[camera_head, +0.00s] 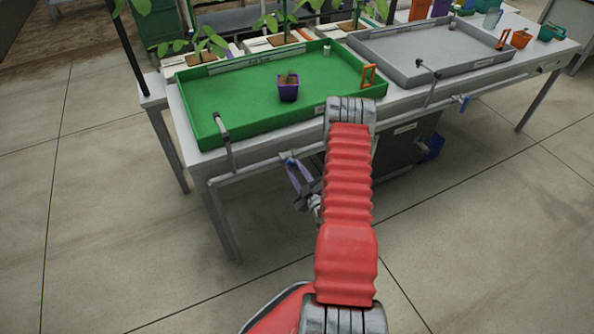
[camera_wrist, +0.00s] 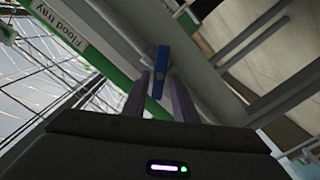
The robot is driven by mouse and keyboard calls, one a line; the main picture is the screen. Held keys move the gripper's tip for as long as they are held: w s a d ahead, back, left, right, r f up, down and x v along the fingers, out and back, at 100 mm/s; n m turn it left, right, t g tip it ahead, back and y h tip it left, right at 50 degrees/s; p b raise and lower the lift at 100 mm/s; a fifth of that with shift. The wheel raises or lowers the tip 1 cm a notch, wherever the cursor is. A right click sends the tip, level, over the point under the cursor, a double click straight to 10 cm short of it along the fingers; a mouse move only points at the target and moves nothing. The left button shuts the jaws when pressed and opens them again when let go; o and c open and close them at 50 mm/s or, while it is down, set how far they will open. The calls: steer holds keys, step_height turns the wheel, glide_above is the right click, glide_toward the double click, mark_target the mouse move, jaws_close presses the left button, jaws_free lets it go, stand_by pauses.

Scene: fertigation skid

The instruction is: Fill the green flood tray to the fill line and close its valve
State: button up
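The green flood tray (camera_head: 200,132) lies on the left part of the bench, with a small purple potted plant (camera_head: 288,88) in it. Its floor looks plain green; I cannot make out any water or a fill line. A spout (camera_head: 222,130) hangs at its front left corner. A blue valve handle (camera_head: 287,160) is on the pipe under the tray's front edge. My gripper (camera_head: 295,171) is just below this handle. In the wrist view the blue handle (camera_wrist: 160,76) stands between the two fingers of my gripper (camera_wrist: 160,82), which look apart, with small gaps beside it.
A grey tray (camera_head: 395,62) stands to the right, with a second blue valve handle (camera_head: 463,100) below it. An orange bracket (camera_head: 368,76) sits at the green tray's right edge. Potted plants line the back. A dark tank (camera_head: 400,150) is under the bench. The floor in front is clear.

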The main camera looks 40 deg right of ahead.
steer(key=shift+o, duration=0.7)
steer(key=shift+s, duration=0.15)
steer(key=v, duration=1.3)
steer(key=shift+s+a, duration=0.15)
steer(key=shift+s, duration=0.05)
stand_by(5.7)
